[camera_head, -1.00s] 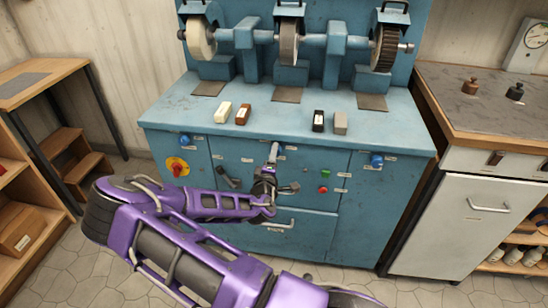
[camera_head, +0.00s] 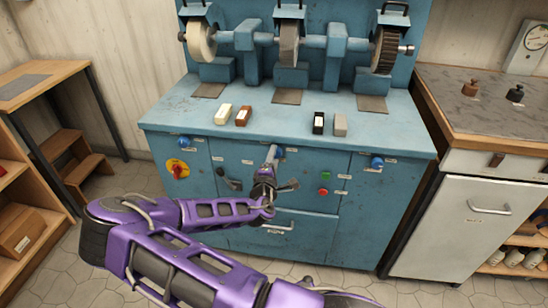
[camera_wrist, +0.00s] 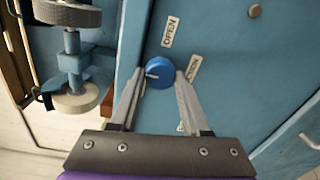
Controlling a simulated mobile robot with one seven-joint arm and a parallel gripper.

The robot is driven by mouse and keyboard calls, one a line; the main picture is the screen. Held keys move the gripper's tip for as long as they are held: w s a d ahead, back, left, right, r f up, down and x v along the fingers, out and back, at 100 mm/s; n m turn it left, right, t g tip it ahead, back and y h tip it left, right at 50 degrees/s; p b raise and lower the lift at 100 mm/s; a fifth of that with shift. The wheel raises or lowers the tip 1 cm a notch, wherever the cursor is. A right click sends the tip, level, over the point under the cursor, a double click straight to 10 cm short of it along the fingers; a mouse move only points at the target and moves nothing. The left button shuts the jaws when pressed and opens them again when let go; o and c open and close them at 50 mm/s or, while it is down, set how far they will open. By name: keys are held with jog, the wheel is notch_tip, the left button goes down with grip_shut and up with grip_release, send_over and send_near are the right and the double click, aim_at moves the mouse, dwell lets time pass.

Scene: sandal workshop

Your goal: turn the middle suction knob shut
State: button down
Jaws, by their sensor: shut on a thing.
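The middle suction knob is a round blue knob (camera_wrist: 160,73) on the blue cabinet front. A white pointer line on it points roughly left in the wrist view. An OPEN label (camera_wrist: 171,32) is beside it, and a second label (camera_wrist: 192,68) is partly hidden by a finger. My gripper (camera_wrist: 161,75) has one finger on each side of the knob and is shut on it. In the head view my gripper (camera_head: 272,154) reaches the cabinet front just below the worktop edge and mostly hides the knob.
Similar blue knobs sit left (camera_head: 184,142) and right (camera_head: 376,162). A red-yellow switch (camera_head: 178,169), a green button (camera_head: 326,175) and a red button (camera_head: 323,191) are on the same front. A drawer handle (camera_head: 277,227) lies below my gripper. Grinding wheels stand above the worktop (camera_head: 270,115).

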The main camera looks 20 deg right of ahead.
jog(key=shift+c, duration=1.8)
grip_release()
jog(key=v, duration=1.7)
jog(key=shift+s+p, duration=0.2)
jog(key=shift+p, duration=0.15)
jog(key=shift+w+a, duration=0.1)
jog(key=shift+a, duration=0.05)
